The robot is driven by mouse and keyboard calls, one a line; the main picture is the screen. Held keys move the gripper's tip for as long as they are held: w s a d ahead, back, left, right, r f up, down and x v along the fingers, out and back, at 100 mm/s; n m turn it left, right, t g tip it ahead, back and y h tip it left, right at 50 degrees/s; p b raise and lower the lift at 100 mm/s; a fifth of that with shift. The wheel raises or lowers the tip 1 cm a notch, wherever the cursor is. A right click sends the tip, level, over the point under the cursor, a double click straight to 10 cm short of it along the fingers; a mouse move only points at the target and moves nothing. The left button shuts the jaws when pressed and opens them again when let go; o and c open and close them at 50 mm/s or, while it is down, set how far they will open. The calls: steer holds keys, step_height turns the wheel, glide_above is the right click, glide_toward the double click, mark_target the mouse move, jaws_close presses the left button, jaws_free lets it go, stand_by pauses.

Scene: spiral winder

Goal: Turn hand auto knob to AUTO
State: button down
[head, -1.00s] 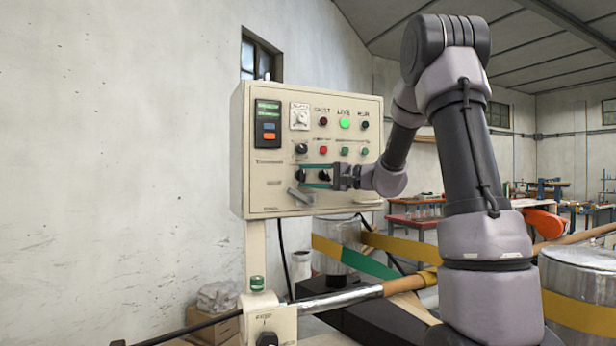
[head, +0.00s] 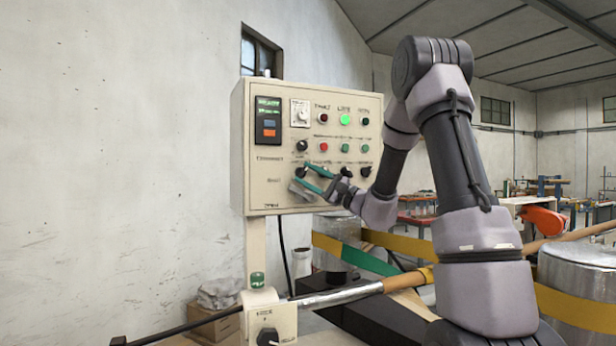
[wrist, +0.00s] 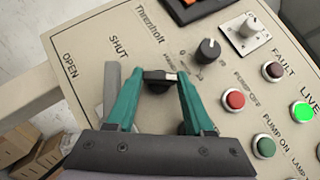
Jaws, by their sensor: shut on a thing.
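A black selector knob (wrist: 160,79) with a pale mark at its right end sits on the beige control panel (wrist: 85,60). My gripper (wrist: 155,84) has its two teal fingers on either side of this knob, shut on it, in the wrist view. In the head view my gripper (head: 302,175) reaches the lower left part of the panel from the right, with its fingers sloping up to the left. The knob (head: 301,171) is partly covered there by the fingers. I cannot read a HAND or AUTO label beside it.
Another black knob (wrist: 208,50), a red button (wrist: 234,100) and a green button (wrist: 264,146) are close by. A grey lever (wrist: 110,92) lies beside the left finger. The green LIVE lamp (head: 345,119) is lit. A bar with a roll (head: 340,297) runs below the panel.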

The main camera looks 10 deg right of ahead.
stand_by(0.3)
steer(key=shift+c, duration=1.4)
jaws_free()
steer(key=v, duration=1.1)
steer(key=shift+w+a, duration=0.1)
